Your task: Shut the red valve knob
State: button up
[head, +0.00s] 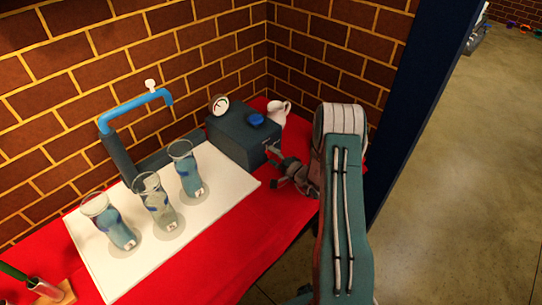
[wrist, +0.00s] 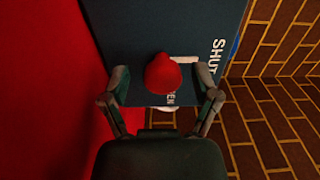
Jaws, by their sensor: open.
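The red valve knob (wrist: 163,74) is on the front of a dark blue box, seen close up in the wrist view. A white mark beside it points towards the white word SHUT (wrist: 217,57). A second label below is partly hidden by the knob; only its last letters show. My gripper (wrist: 162,82) is open, with one finger on each side of the knob and a visible gap to each. In the head view my gripper (head: 280,170) is at the front of the box (head: 238,142); the knob is hidden there.
Three glass vases (head: 157,203) stand on a white board (head: 200,235) left of the box. A blue tap (head: 135,108) and a white jug (head: 279,110) are behind. A red cloth (head: 235,265) covers the table.

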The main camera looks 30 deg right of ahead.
jog(key=v, duration=1.1)
jog(key=shift+s, duration=0.3)
